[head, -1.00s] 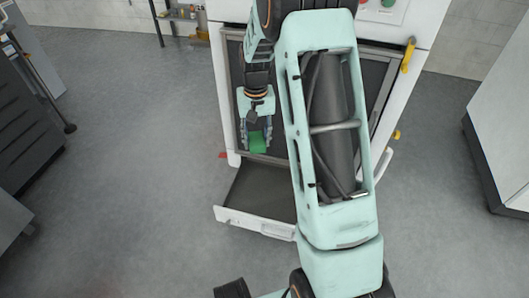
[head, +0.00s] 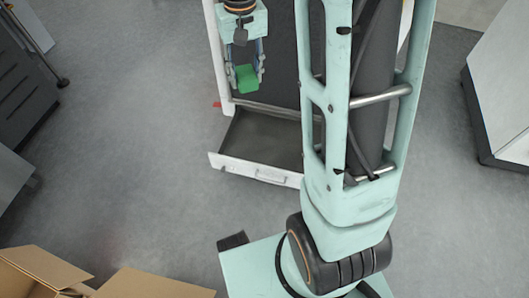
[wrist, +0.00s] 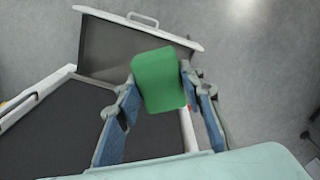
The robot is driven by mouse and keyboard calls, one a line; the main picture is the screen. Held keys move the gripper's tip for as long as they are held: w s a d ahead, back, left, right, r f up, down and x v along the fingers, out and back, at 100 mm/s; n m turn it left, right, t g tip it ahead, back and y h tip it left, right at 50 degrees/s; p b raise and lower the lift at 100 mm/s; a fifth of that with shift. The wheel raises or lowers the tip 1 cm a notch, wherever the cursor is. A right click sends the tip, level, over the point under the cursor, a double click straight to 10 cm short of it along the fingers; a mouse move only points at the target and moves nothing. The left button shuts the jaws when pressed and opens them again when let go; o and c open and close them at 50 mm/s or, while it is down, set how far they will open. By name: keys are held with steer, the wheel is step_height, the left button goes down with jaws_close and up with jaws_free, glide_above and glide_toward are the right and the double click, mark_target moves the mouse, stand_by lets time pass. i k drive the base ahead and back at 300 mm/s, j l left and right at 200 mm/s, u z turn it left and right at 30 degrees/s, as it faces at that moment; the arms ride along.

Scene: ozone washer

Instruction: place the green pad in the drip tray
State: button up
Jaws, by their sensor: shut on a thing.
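My gripper (head: 245,78) is shut on the green pad (head: 246,76), holding it in the air in front of the white washer. In the wrist view the green pad (wrist: 159,80) sits between the two blue-lined fingers of my gripper (wrist: 160,85). The drip tray (head: 262,135) is a shallow, dark-floored drawer with a white front, pulled out low on the washer. It looks empty where it shows; my arm hides its right end in the head view. In the wrist view the drip tray (wrist: 112,48) lies beyond the pad, which overlaps its right part in the picture.
The washer's dark opening (wrist: 50,125) lies beside the tray in the wrist view. Open cardboard boxes (head: 150,285) stand at the bottom left of the head view. A dark cabinet (head: 25,100) is at the left and a white one (head: 500,90) at the right.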

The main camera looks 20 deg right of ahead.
mark_target(279, 155)
steer(key=k+l, duration=0.2)
steer(key=k, duration=0.4)
steer(key=k+j, duration=0.6)
steer(key=k, duration=0.15)
